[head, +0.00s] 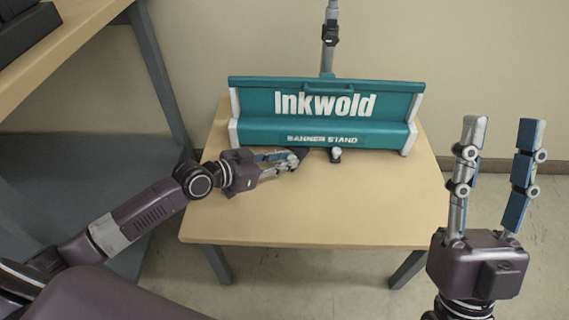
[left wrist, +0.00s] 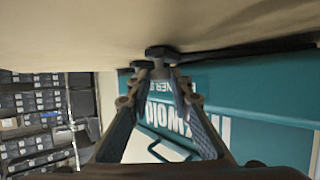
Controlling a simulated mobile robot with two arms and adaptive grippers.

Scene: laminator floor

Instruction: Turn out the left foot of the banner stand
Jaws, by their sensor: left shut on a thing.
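The teal banner stand (head: 320,118) with grey end caps stands on the small wooden table, its lettered side facing me. Its left foot (head: 301,152) is a dark piece low at the front of the base, partly hidden by my gripper. My left gripper (head: 293,160) is shut on it. In the left wrist view, a dark rounded end (left wrist: 160,51) sits between the fingertips, and a dark bar runs right from there beside the teal body (left wrist: 255,95). How far the foot is turned is hard to tell. My right gripper (head: 502,128) is open and empty, right of the table.
A second small foot end (head: 336,155) pokes out at the base's front middle. A grey pole (head: 329,45) rises behind the stand. The front of the tabletop (head: 310,215) is clear. A wooden bench (head: 65,45) with a grey leg stands at the upper left.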

